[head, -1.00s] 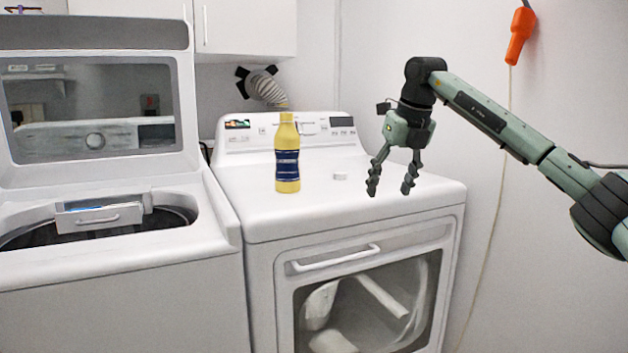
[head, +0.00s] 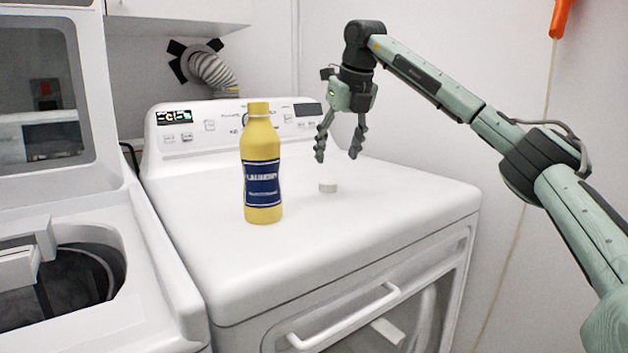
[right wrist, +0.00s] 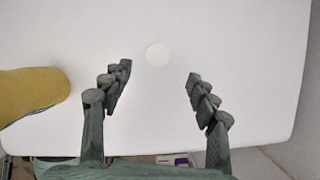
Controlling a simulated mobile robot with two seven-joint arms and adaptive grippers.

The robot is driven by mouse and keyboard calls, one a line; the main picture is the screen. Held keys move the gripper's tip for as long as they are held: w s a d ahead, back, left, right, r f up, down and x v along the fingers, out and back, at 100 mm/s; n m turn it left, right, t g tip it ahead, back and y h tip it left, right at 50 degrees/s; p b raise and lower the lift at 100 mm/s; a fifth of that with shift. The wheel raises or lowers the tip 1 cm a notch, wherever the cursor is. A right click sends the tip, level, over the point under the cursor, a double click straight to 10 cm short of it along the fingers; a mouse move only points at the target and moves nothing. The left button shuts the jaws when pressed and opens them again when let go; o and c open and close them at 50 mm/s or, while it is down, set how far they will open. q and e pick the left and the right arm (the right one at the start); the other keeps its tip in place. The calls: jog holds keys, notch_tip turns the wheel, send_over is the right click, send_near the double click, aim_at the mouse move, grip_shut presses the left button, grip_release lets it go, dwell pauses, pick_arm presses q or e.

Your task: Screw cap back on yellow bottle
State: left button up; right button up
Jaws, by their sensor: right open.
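The yellow bottle (head: 262,150) with a blue label stands upright on the white dryer top. Its side also shows at the left of the right wrist view (right wrist: 32,92). The small white cap (head: 328,187) lies on the dryer top to the right of the bottle; it is a pale disc in the right wrist view (right wrist: 157,55). My right gripper (head: 338,157) is open and empty, pointing down above the dryer, behind and above the cap in the head view. In the right wrist view its fingers (right wrist: 160,75) are spread, with the cap just beyond the tips. My left gripper is out of view.
The dryer top (head: 400,205) is otherwise clear, with a control panel (head: 235,122) along its back. An open washer (head: 75,270) stands at the left. A wall (head: 450,60) rises behind and to the right, with a hanging orange object (head: 561,17).

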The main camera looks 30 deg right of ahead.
aim_at(328, 182)
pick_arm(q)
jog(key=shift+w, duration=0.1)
pick_arm(e)
jog(key=shift+r, duration=0.1)
jog(key=shift+x, duration=1.5)
jog(key=x, duration=0.3)
jog(key=shift+w+a+f+p, duration=0.15)
jog(key=shift+w+f+p, duration=0.05)
jog(key=shift+f+p, duration=0.1)
jog(key=shift+w+f, duration=0.25)
jog(key=shift+f, duration=0.3)
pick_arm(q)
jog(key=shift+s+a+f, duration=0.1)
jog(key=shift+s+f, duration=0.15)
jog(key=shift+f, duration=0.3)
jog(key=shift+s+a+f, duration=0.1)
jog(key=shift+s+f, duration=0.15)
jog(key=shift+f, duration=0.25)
pick_arm(e)
jog(key=shift+c, duration=0.3)
